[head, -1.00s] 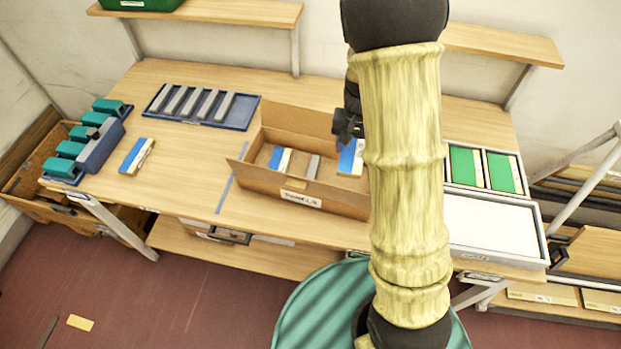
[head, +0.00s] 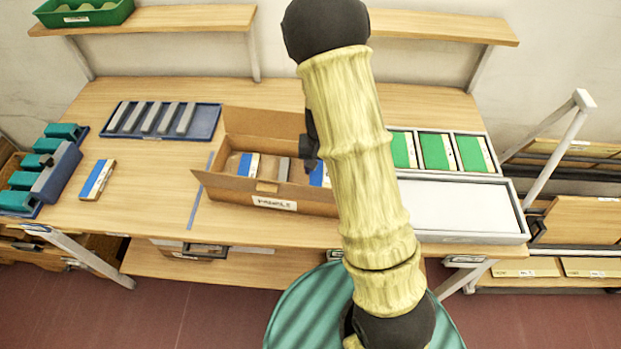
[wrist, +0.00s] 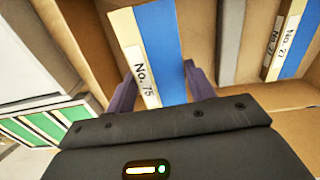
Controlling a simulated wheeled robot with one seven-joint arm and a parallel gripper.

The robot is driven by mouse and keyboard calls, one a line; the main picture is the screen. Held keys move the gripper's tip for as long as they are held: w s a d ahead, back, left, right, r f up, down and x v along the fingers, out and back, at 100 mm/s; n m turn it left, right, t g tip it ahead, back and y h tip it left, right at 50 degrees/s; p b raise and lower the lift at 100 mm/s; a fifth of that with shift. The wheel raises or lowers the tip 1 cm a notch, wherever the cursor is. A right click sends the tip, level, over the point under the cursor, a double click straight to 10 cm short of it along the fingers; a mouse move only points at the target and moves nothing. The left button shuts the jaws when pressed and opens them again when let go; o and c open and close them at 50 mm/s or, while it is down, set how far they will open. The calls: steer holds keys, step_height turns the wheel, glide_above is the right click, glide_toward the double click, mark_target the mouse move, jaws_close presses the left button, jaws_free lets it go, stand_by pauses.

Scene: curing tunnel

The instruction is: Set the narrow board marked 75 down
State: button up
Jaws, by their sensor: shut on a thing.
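The narrow board marked 75 (wrist: 160,40) has a blue face, a pale wooden edge strip and a white label reading "No. 75". My gripper (wrist: 160,82) is shut on it, with one dark finger on each side. In the head view the board (head: 318,173) shows as a blue and white piece at the right part of the open cardboard box (head: 235,188), inside its walls. My arm covers the box's right end and most of the gripper. I cannot tell whether the board's lower end touches the box floor.
Inside the box stand a grey divider (wrist: 230,40) and blue boards (wrist: 292,45) with number labels. A blue and white board (head: 97,180) lies on the table at left. A blue rack with grey bars (head: 163,119) is behind. Green panels (head: 437,151) and a white tray (head: 458,207) are at right.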

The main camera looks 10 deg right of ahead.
mark_target(320, 180)
steer(key=shift+f, duration=1.2)
steer(key=shift+f, duration=0.1)
steer(key=shift+f, duration=1.75)
steer(key=shift+f, duration=0.15)
steer(key=o, duration=1.1)
step_height(320, 180, up, 12)
steer(key=shift+r, duration=0.15)
